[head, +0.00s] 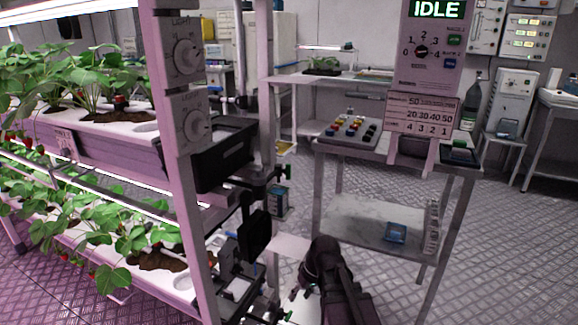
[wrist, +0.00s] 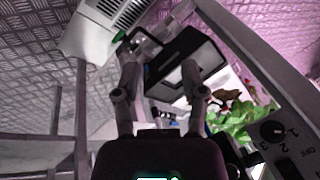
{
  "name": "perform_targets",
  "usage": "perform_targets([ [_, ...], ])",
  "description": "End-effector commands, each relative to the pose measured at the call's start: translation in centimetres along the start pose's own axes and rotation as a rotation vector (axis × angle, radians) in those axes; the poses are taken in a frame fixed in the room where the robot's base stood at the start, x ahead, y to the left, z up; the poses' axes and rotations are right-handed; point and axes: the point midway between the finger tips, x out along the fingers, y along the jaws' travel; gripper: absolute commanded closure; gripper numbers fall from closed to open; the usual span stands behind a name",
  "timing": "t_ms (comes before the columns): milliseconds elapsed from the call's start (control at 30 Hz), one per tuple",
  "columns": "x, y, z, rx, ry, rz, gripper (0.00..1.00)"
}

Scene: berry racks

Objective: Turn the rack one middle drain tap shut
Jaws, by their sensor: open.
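Rack one is likely the berry rack (head: 95,148) at the left of the head view. In the wrist view, a green piece (wrist: 118,36) shows beyond my left finger, perhaps a tap handle. My gripper (wrist: 160,70) is open, with two fingers apart and nothing seen held. A dark box-like part with a pale face (wrist: 186,66) lies beyond the fingers. In the head view my arm is low, right of the rack end, and its fingertips are unclear.
A black bin (head: 222,155) hangs at the rack end, beside a post with two light dials (head: 187,57). A metal cart (head: 375,222) with a control panel reading IDLE (head: 432,45) stands right of my arm. Open floor (head: 510,250) lies further right.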

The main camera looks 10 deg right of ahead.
Motion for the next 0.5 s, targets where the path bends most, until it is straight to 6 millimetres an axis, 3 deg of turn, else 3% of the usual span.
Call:
perform_targets([
  [33,-1.5,0.0,-1.5,-0.038,0.037,-0.053,0.46],
  [267,-6.7,0.1,-6.8,-0.252,0.272,-0.275,0.46],
  [500,-14.1,1.6,-11.9,-0.457,0.606,-0.405,0.46],
])
